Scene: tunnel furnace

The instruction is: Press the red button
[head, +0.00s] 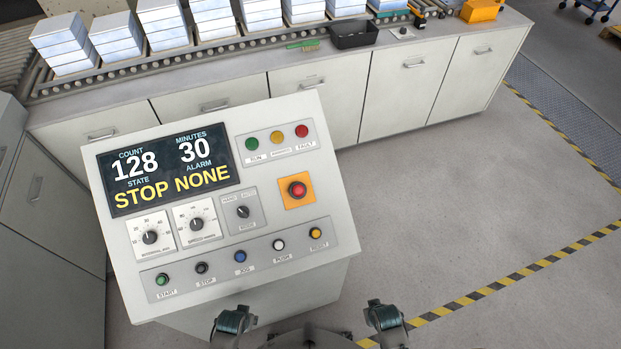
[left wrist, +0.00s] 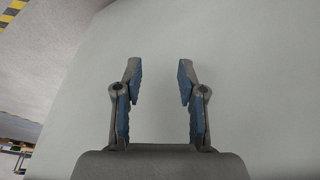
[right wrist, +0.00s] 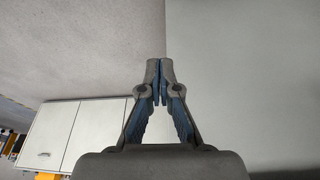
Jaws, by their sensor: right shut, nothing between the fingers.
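A red round button (head: 297,190) sits on an orange square plate at the right side of a tilted control panel (head: 335,215). A small red lamp-like cap (head: 302,131) labelled FAULT is above it, in a row with green and yellow ones. My left gripper (left wrist: 158,75) is open and empty in the left wrist view, in front of a plain pale surface. My right gripper (right wrist: 159,71) is shut with nothing in it in the right wrist view, in front of a pale surface's edge. The fingers of neither gripper can be made out in the head view; neither wrist view shows the red button.
The panel has a display (head: 168,168) reading STOP and NONE, dials, and a lower row of buttons including a blue one (head: 240,257). Behind it stand cabinets (head: 400,90) with a roller conveyor, stacked blocks and a black tray (head: 354,35). Floor at the right is clear.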

